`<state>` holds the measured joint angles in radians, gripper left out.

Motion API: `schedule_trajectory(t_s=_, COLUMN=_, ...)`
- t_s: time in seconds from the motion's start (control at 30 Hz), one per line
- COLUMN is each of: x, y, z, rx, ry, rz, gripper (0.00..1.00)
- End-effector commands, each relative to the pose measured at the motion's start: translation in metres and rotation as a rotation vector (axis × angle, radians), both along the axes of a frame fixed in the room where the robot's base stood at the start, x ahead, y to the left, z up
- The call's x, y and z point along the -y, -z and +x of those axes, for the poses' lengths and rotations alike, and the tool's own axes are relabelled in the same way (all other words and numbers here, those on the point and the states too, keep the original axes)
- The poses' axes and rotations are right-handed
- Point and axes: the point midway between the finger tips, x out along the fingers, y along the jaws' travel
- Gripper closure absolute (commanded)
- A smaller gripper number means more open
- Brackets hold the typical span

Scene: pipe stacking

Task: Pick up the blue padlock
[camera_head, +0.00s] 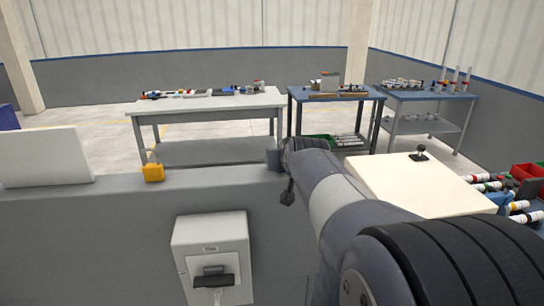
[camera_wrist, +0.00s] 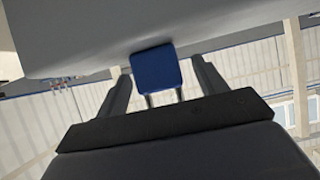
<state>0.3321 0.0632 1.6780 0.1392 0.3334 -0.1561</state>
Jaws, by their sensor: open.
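The blue padlock (camera_wrist: 155,66) shows in the wrist view against the underside of a grey surface, its shackle toward my gripper. In the head view a dark blue-grey block (camera_head: 273,160) that looks like it stands on the grey ledge, just left of my arm's end. My gripper (camera_wrist: 160,70) is open, with one finger on each side of the padlock in the wrist view and gaps on both sides. I cannot tell how deep the padlock sits between the fingers. My arm hides most of the gripper in the head view.
A yellow padlock (camera_head: 153,173) stands on the grey ledge (camera_head: 215,181), left of the blue-grey block. A grey box (camera_head: 211,258) with a dark handle is on the wall's front. A white table (camera_head: 420,190) is right. Tables with parts stand behind. The ledge between the padlocks is clear.

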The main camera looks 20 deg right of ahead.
Motion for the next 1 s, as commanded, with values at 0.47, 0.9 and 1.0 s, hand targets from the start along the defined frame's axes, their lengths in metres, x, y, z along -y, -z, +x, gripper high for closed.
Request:
schedule_trajectory(t_s=0.47, x=0.0005, y=0.0014, z=0.0023, rx=0.001, ry=0.000, rz=0.000, gripper=0.48)
schedule_trajectory(t_s=0.9, x=0.0006, y=0.0009, z=0.0022, rx=0.001, ry=0.000, rz=0.000, gripper=0.83)
schedule_trajectory(t_s=1.0, x=0.0006, y=0.0009, z=0.0022, rx=0.001, ry=0.000, rz=0.000, gripper=0.83)
